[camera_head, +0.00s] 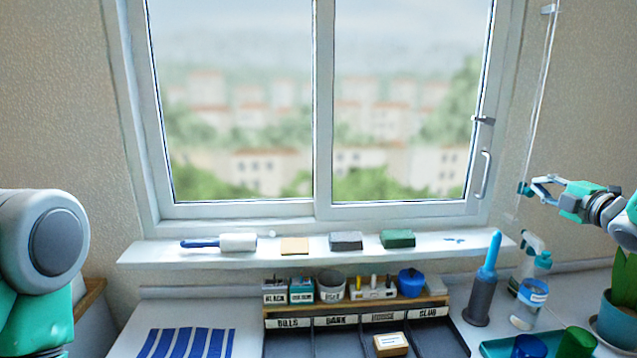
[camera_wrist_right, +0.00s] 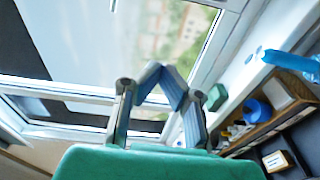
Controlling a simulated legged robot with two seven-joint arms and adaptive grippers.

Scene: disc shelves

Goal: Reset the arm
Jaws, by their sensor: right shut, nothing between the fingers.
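My right arm comes in from the right edge of the head view. Its gripper (camera_head: 528,188) is raised in the air, right of the window and above the level of the sill. In the right wrist view the two fingers of this gripper (camera_wrist_right: 160,70) lean together and meet at the tips, with nothing between them. My left arm shows only as a white and teal link at the left edge of the head view; its gripper is out of the picture.
The window (camera_head: 315,110) is shut. The sill (camera_head: 150,253) holds a roller (camera_head: 238,243), a grey block (camera_head: 346,241) and a green block (camera_head: 397,239).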

